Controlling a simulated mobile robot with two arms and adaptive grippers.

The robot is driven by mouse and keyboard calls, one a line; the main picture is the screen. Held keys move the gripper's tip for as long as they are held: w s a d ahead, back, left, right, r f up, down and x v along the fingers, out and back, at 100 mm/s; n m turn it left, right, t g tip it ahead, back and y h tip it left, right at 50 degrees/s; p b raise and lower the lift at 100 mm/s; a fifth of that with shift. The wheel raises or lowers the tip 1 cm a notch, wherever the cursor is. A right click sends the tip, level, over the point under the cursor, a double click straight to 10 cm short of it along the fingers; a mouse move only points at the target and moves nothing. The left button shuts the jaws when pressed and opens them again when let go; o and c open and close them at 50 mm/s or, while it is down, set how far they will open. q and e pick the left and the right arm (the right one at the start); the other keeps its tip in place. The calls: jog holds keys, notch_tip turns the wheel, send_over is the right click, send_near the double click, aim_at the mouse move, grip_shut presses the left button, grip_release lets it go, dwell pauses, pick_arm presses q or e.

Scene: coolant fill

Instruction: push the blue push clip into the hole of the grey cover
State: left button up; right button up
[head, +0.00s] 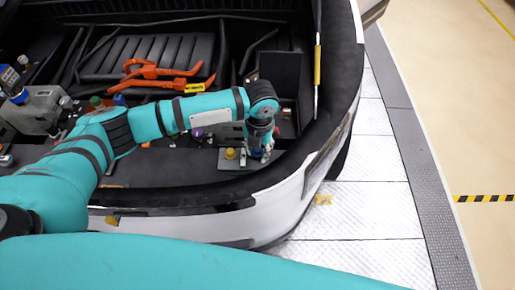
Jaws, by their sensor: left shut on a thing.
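My left gripper (260,150) points down over the front right of the engine bay. It is shut on a small blue thing at its fingertips, which looks like the blue push clip (256,155). The fingers hide most of the clip. Below and to the left lies the grey cover (228,163), a flat dark plate with a yellow knob on it. The clip is at the right part of the cover. I cannot see the hole, nor tell whether the clip touches the cover. My right gripper is out of view.
Orange cables (160,71) run across the middle of the bay. A grey block with caps (38,108) is at the left. A prop rod with a yellow sleeve (317,65) stands right of the gripper. The car's front edge (180,207) curves below; the floor at right is clear.

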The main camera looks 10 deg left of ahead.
aim_at(260, 150)
pick_arm(q)
jog(key=shift+p, duration=0.6)
dwell(0.5)
jog(key=shift+f+b, duration=0.3)
jog(key=shift+f, duration=0.3)
jog(key=o, duration=0.8)
jog(key=r, duration=1.2)
jog(key=shift+d, duration=0.25)
jog(key=shift+s, duration=0.1)
